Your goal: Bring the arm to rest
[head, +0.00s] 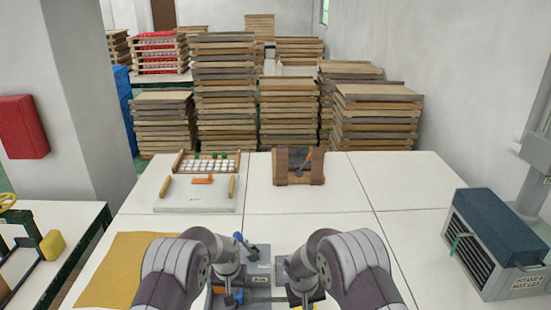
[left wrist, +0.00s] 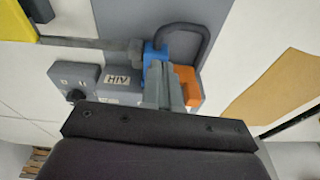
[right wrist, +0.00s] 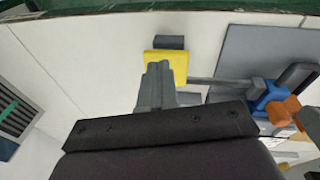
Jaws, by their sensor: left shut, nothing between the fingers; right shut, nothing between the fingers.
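My left gripper (head: 228,288) comes in from the left at the front of the white table (head: 310,228). In the left wrist view its fingers (left wrist: 158,68) are together and empty, in front of a blue part (left wrist: 155,53) and an orange part (left wrist: 188,84) of a grey station. Whether they touch it I cannot tell. My right gripper (head: 303,290) is opposite, at the right side of the station. In the right wrist view its fingers (right wrist: 157,70) are together and empty, overlapping a yellow block (right wrist: 172,62) in the picture.
The grey station (head: 262,270) has a box labelled AIR (left wrist: 118,80). An ochre sheet (head: 125,262) lies at the left, and a dark intake box (head: 497,240) stands at the right. A white board (head: 195,197) and a wooden holder (head: 298,180) stand farther back. The middle of the table is clear.

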